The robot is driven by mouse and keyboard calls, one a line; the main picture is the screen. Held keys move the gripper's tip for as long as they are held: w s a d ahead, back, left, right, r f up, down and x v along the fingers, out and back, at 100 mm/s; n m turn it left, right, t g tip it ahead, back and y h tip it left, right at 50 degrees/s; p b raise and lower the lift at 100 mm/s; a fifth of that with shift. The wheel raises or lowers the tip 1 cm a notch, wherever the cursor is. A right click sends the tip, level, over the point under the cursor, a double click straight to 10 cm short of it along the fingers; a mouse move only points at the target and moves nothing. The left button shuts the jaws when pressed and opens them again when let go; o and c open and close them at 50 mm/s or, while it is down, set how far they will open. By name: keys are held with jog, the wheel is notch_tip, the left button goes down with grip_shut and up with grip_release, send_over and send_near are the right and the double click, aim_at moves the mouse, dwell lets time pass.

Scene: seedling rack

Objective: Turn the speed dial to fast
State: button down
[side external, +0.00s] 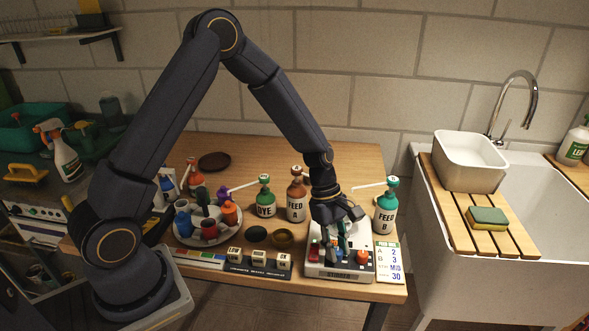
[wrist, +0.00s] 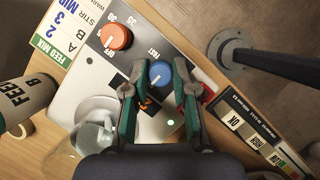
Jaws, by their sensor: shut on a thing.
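The stirrer (side external: 341,274) is a pale box at the table's front right. Its blue speed dial (wrist: 160,73) shows in the wrist view just below the printed word FAST. A pale mark is on the dial, but its exact setting is hard to read. My gripper (wrist: 160,88) is shut on the blue dial, one finger on each side. In the side view my gripper (side external: 337,246) points down over the stirrer and hides the blue dial. The orange dial (wrist: 116,36), marked 30 and 35, sits apart from the fingers; it also shows in the side view (side external: 362,257).
A glass vessel (wrist: 92,137) stands on the stirrer close to my gripper. The FEED B bottle (side external: 385,210) is right behind the stirrer, and FEED A (side external: 296,200) is to the left. A settings card (side external: 389,262) lies at the right. A red switch (side external: 314,251) is at the left.

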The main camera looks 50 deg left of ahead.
jog(key=m+g, duration=0.1)
jog(key=m, duration=0.2)
jog(key=m+g+y, duration=0.1)
jog(key=m, duration=0.2)
jog(key=shift+w+d, duration=0.1)
jog(key=shift+w, duration=0.05)
jog(key=m, duration=0.2)
jog(key=m+g+y, duration=0.1)
jog(key=m, duration=0.2)
jog(key=shift+w+m+g, duration=0.1)
jog(key=shift+m+g, duration=0.2)
jog(key=m+y, duration=0.1)
jog(key=m, duration=0.1)
jog(key=m+y, duration=0.1)
jog(key=m, duration=0.2)
jog(key=shift+d+m+g+y, duration=0.2)
jog(key=shift+m+g+y, duration=0.1)
jog(key=m+y, duration=0.1)
jog(key=m, duration=0.4)
jog(key=shift+y, duration=0.4)
jog(key=shift+m, duration=0.3)
jog(key=c, duration=0.9)
grip_release()
jog(key=shift+c, duration=0.2)
jog(key=v, duration=1.2)
jog(key=shift+d, duration=0.2)
